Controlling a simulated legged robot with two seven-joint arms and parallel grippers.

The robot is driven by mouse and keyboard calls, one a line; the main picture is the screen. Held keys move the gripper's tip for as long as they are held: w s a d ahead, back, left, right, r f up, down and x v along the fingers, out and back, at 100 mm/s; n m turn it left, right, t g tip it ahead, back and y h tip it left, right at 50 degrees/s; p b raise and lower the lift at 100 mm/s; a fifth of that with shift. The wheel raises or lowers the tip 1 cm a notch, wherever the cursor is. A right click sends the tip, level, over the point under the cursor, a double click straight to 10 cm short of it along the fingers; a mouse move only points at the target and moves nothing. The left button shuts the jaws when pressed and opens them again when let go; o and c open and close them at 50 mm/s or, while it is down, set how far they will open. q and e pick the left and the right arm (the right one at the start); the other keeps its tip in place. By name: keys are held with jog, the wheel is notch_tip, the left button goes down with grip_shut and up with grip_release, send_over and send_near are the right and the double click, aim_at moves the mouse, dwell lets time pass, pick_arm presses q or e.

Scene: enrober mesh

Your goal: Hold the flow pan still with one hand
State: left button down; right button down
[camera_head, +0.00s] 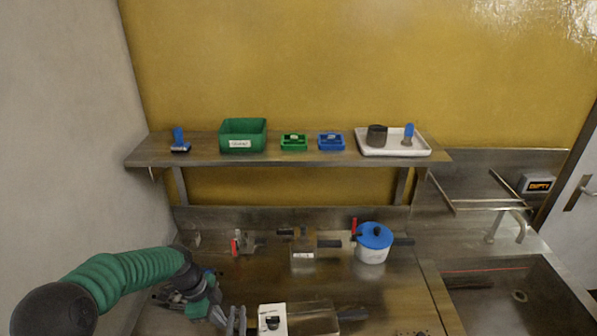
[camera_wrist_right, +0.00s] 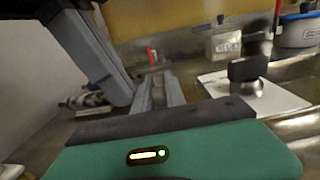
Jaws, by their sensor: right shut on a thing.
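My right gripper's grey fingers (camera_head: 234,318) appear to stand left of the card.
A sink (camera_head: 500,305) is on the right. A shelf (camera_head: 275,158) above holds bins and a white tray (camera_head: 392,151).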

pick_arm(q)
jog(key=shift+s, duration=0.1)
dwell(0.4)
notch_tip(320, 180, up, 6)
jog(key=shift+s+a, duration=0.15)
jog(key=shift+a, duration=0.25)
dwell(0.3)
jog(key=w+f, duration=0.4)
jog(key=f, duration=0.2)
jog(key=shift+a, duration=0.2)
jog(key=shift+s+d, duration=0.3)
jog(key=shift+d, duration=0.3)
dwell(1.2)
jog(key=shift+s+a, duration=0.1)
jog(key=shift+s, duration=0.15)
